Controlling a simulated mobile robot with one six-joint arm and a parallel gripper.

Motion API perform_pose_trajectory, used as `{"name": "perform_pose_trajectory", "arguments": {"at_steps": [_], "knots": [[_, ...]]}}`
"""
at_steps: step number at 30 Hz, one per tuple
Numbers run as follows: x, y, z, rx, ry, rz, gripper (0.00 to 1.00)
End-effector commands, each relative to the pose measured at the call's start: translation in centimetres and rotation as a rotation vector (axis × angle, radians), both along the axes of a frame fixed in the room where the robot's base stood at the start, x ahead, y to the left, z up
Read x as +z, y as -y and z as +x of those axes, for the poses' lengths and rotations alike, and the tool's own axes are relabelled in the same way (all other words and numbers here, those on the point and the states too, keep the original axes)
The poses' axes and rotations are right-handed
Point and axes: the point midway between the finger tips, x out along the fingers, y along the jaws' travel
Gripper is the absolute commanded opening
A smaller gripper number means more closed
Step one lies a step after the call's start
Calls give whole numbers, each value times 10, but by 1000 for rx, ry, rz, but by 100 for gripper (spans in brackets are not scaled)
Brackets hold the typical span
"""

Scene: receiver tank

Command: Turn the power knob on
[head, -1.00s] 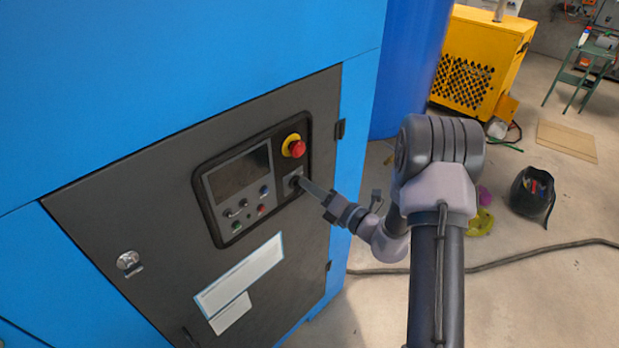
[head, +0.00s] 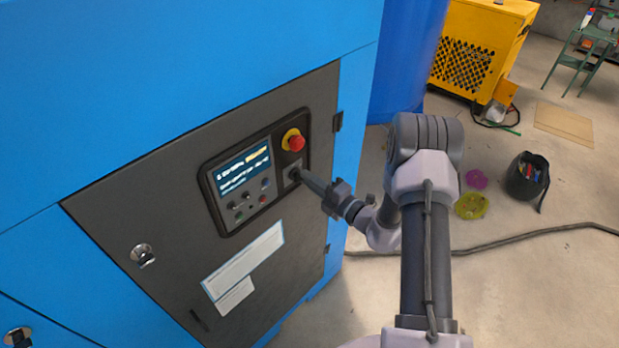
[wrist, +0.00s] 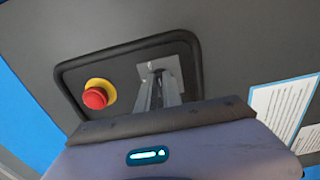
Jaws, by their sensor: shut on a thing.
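The power knob (head: 294,175) is a small dark knob on the control panel, below the red emergency stop button (head: 296,143) on its yellow ring. My gripper (head: 301,176) reaches it from the right and is shut on it. In the wrist view the fingers (wrist: 158,80) meet at the light plate (wrist: 164,66) around the knob, and they hide most of the knob. The panel's screen (head: 243,172) is lit blue with lines of text.
The panel sits on a grey door (head: 150,205) of a blue cabinet (head: 180,70). Buttons (head: 249,196) lie below the screen. A dark hose (head: 500,245) crosses the floor at right, near a black bag (head: 527,178). A yellow machine (head: 480,45) stands behind.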

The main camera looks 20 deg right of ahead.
Motion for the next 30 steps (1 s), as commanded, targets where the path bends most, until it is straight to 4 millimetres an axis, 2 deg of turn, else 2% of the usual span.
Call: {"name": "perform_pose_trajectory", "arguments": {"at_steps": [13,14,16,17,26,30], "knots": [[0,0,0,0,-4,7,0],[0,0,0,0,-5,6,16],[0,0,0,0,-4,7,30],[0,0,0,0,-3,6,32],[0,1,-1,0,-3,6,32],[-1,10,-15,-3,-5,5,32]]}}
